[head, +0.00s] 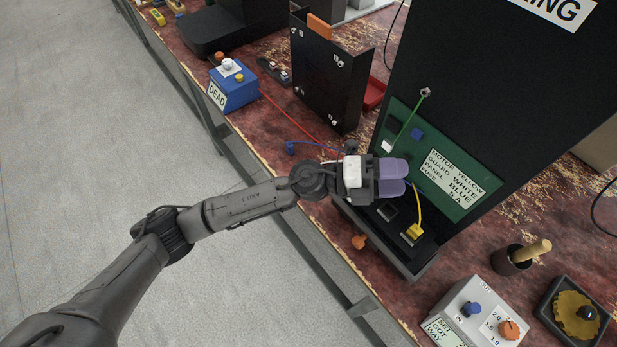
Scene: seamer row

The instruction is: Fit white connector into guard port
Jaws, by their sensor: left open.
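A small white connector (387,146) hangs at the lower end of a green wire on the green panel (466,196). The panel's label (452,178) reads motor yellow, guard white, panel blue, fuse 5A. My left gripper (407,178), with purple fingers, is open in front of the panel, just below and right of the white connector; I see nothing between its fingers. A yellow connector (412,233) on a yellow wire sits at the ledge below. A dark port (387,212) shows left of it; which port is guard I cannot tell. My right gripper is out of view.
A blue connector (289,148) lies on a blue wire at the bench's front edge, and an orange piece (359,242) lies lower. A blue DEAD box (233,86), black bracket (326,75), grey dial box (482,316) and wooden-handled tool (531,251) stand around.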

